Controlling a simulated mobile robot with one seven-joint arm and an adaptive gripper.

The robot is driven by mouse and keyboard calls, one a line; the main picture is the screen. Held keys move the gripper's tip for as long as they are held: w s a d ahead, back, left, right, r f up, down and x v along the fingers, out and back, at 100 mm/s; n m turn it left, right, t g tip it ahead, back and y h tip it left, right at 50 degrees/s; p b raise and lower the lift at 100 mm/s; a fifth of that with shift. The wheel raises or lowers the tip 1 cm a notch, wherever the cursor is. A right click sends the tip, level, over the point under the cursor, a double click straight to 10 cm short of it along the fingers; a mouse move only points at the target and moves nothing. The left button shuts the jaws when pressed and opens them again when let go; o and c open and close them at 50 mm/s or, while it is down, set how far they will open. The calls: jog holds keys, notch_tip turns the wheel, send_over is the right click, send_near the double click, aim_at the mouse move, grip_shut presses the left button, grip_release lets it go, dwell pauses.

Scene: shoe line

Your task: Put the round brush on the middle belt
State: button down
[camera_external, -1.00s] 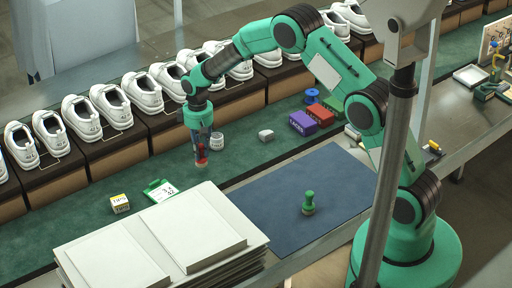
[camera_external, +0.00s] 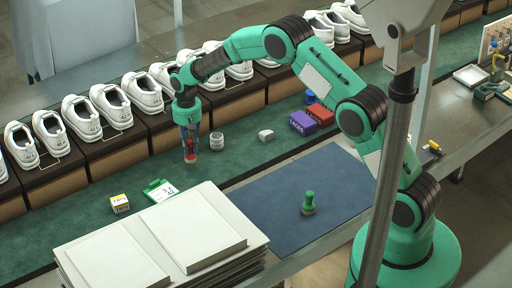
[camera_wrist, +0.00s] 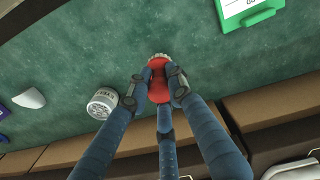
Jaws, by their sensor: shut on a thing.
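The round brush (camera_wrist: 159,82), red with a short pale bristle end, is between the fingers of my gripper (camera_wrist: 160,86) in the wrist view. My gripper (camera_external: 190,150) is shut on it and points down over the green belt (camera_external: 250,172) in the external view. The brush's red part (camera_external: 190,156) shows low between the fingers there. It is close above the belt; I cannot tell whether it touches. A green-handled piece with a brown base (camera_external: 308,203) stands upright on the blue mat (camera_external: 270,215).
A pale round pot (camera_external: 217,141) is just right of my gripper. Beyond are a white block (camera_external: 266,135), a purple box (camera_external: 302,123) and a red box (camera_external: 321,115). A yellow box (camera_external: 120,203) and green-framed card (camera_external: 160,190) lie left. Shoes on dark boxes (camera_external: 115,155) line the back.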

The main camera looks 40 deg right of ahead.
aim_at(190, 152)
jog(key=shift+f+b, duration=0.35)
jog(key=shift+f, duration=1.05)
jog(key=shift+f, duration=0.1)
jog(key=c, duration=1.6)
grip_release()
jog(key=shift+o, duration=0.2)
notch_tip(190, 152, up, 12)
jog(key=p, duration=0.3)
jog(key=shift+r, duration=0.2)
